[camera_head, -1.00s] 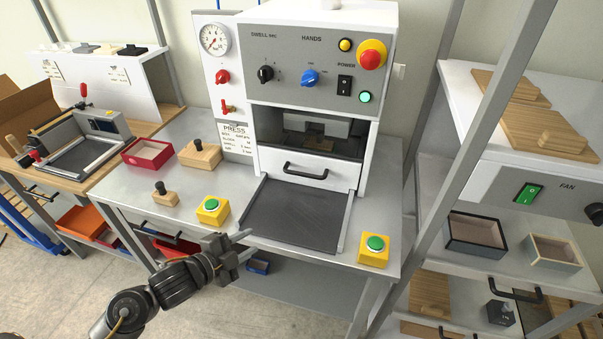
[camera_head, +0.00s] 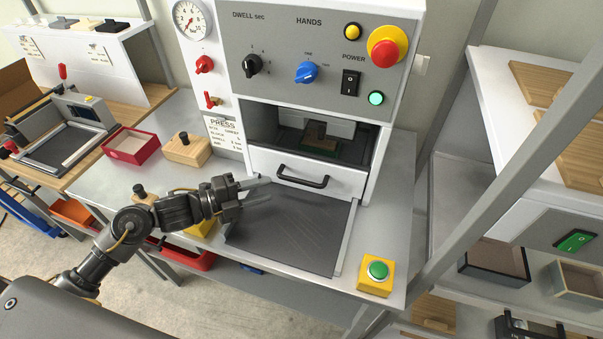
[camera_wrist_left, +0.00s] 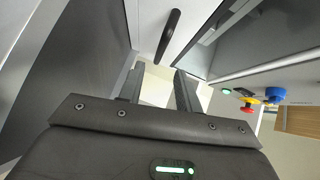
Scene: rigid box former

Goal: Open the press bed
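The press (camera_head: 318,70) is a white and grey machine with a lit green lamp. Its white drawer-like front (camera_head: 345,183) carries a black bar handle (camera_head: 303,181); the handle also shows in the wrist view (camera_wrist_left: 168,36). A dark flat plate (camera_head: 290,237) with light side rails lies in front of it. Inside the opening above the front, a dark bed area (camera_head: 322,143) shows something green and brown, partly hidden. My left gripper (camera_head: 268,190) is open and empty over the plate's left side, its fingers pointing toward the handle, apart from it. My right gripper is not in view.
A yellow box with a green button (camera_head: 377,271) stands right of the plate; another (camera_head: 203,229) is partly behind my left arm. A red tray (camera_head: 132,147) and a wooden block (camera_head: 187,149) stand on the left. A grey frame post (camera_head: 495,165) rises on the right.

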